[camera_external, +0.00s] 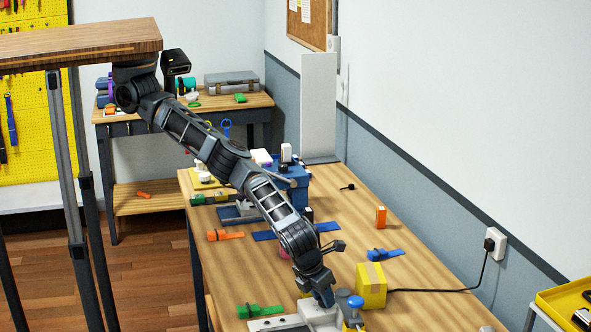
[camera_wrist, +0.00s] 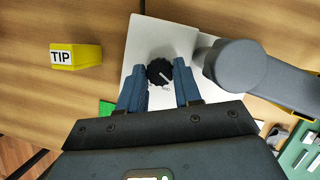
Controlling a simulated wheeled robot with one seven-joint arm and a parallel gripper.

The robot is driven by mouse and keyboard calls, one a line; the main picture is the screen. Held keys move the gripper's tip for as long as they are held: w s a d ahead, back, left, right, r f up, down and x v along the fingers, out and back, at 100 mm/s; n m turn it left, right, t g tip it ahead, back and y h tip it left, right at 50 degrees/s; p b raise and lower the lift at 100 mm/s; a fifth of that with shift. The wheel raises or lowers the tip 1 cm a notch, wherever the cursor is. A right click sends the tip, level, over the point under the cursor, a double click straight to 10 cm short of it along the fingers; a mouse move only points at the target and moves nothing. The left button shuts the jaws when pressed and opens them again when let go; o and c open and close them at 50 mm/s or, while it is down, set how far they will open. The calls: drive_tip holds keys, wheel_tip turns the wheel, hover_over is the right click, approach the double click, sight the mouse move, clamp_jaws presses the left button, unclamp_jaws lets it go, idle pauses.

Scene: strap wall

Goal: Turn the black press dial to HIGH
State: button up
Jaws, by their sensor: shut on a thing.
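The black press dial (camera_wrist: 160,71) is a round ribbed knob with a pale pointer line, on the light plate of the press (camera_wrist: 150,36). My gripper (camera_wrist: 159,76) has its two blue fingers on either side of the dial, shut on it. Small marks below the dial are too small to read. In the external view the press (camera_external: 322,315) stands at the table's front edge, and my gripper (camera_external: 325,297) reaches down onto it. The dial is hidden there by my gripper.
A grey rounded press part (camera_wrist: 238,66) is close right of the fingers. A yellow TIP block (camera_wrist: 76,57) lies left. A yellow box (camera_external: 372,286), a blue knob (camera_external: 355,302) and a green strap (camera_external: 262,311) are near the press.

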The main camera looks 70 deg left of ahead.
drive_tip(key=shift+w+d+n+y+b, duration=0.1)
drive_tip(key=shift+n+y+b, duration=0.3)
drive_tip(key=shift+n+b, duration=0.7)
drive_tip(key=shift+g, duration=0.3)
drive_tip(key=o, duration=1)
drive_tip(key=shift+o, duration=0.2)
drive_tip(key=shift+r+p, duration=0.15)
drive_tip(key=shift+p, duration=0.3)
